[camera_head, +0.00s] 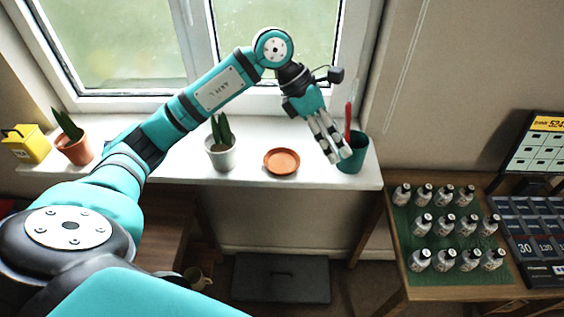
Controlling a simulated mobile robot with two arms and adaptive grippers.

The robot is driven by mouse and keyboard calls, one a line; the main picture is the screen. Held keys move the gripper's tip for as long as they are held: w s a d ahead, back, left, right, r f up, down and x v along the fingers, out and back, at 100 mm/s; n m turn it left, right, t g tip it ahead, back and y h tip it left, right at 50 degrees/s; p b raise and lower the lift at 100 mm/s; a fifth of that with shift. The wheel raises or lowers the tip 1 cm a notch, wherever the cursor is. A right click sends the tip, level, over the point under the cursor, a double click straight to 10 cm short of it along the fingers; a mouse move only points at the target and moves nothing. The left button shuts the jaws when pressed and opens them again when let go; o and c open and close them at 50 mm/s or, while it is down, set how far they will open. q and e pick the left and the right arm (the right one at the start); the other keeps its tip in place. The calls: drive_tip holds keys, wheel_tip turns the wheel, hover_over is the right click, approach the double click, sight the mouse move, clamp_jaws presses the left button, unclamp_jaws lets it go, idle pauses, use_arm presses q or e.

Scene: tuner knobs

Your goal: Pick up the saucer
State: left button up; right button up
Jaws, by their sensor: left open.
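The saucer (282,163) is a round, shallow terracotta dish lying flat and empty on the white windowsill, in the middle of the head view. My left gripper (337,157) is open and empty, with its fingers pointing down to the right of the saucer. It is apart from the saucer and in front of the green pot (353,157), part of which it hides. I cannot tell whether the fingers touch that pot. My right gripper is out of view.
The windowsill (250,180) also carries a white potted plant (220,152), a terracotta potted plant (74,148) and a yellow container (27,144). A red-handled thing (348,117) stands in the green pot. At right, a wooden table (395,262) holds several small bottles (444,225) on a green mat.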

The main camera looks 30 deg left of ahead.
use_arm(q)
drive_tip(key=a+r+n+g+y, duration=0.15)
drive_tip(key=a+y, duration=0.45)
drive_tip(key=a, duration=0.9)
drive_tip(key=p, duration=0.2)
hover_over(282, 162)
drive_tip(key=shift+t, duration=0.25)
drive_tip(key=f, duration=0.6)
drive_tip(key=s+f, duration=0.1)
drive_tip(key=f, duration=0.3)
drive_tip(key=shift+a, duration=0.35)
drive_tip(key=shift+w+f, duration=0.1)
drive_tip(key=shift+f, duration=0.5)
drive_tip(key=f, duration=0.1)
drive_tip(key=f+p, duration=0.2)
drive_tip(key=f, duration=0.1)
drive_tip(key=shift+w+d, duration=0.15)
drive_tip(key=shift+d, duration=0.1)
drive_tip(key=shift+w+f, duration=0.1)
drive_tip(key=shift+f, duration=0.5)
drive_tip(key=c, duration=1.1)
drive_tip(key=shift+r, duration=0.1)
drive_tip(key=shift+c, duration=0.5)
